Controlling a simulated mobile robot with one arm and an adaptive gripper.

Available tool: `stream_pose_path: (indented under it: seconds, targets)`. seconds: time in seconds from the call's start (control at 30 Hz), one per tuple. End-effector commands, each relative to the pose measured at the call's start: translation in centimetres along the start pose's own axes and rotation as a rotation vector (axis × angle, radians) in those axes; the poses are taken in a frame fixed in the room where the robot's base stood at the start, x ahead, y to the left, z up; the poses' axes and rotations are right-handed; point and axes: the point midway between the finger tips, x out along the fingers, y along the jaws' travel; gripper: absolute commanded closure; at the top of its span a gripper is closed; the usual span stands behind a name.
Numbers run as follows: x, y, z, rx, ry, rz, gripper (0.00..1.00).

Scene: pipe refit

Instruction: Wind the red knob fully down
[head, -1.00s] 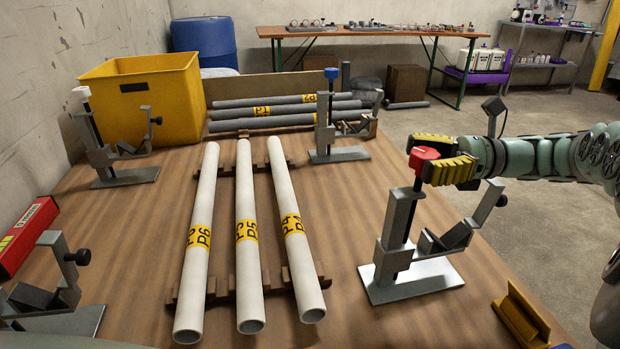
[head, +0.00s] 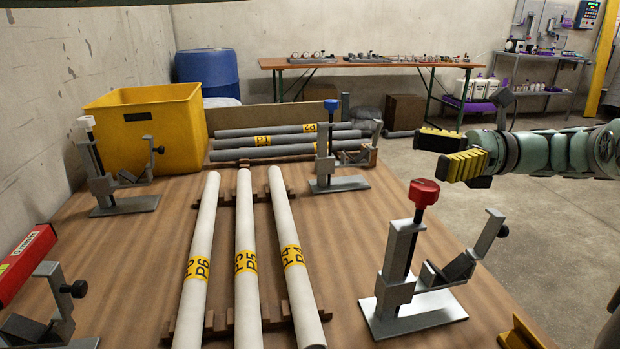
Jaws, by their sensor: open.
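The red knob (head: 424,192) sits on top of a threaded rod on the grey clamp stand (head: 417,313) at the right front of the wooden table. A good length of rod shows below the knob. The stand is upright on its flat base plate, and its V-shaped jaw beside the post looks empty. My gripper (head: 436,152), with yellow ribbed fingers, is open and empty. It is up and to the right of the red knob, apart from it.
Pale pipes (head: 246,250) lie on wooden racks left of the stand. Similar stands have a blue knob (head: 331,105) and a white knob (head: 86,122). A yellow bin (head: 146,122) stands behind. A yellow bracket (head: 522,332) is at the front right edge.

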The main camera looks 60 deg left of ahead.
Motion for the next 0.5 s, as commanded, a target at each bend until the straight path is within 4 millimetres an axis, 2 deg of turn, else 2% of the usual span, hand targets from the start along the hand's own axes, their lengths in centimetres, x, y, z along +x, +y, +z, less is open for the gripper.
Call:
stream_pose_path:
  seconds: [0.2, 0.5]
  targets:
    - [-0.1, 0.0, 2.7, -0.004, 0.004, -0.002, 0.18]
    - [0.0, 0.0, 3.6, 0.001, 0.000, 0.000, 0.18]
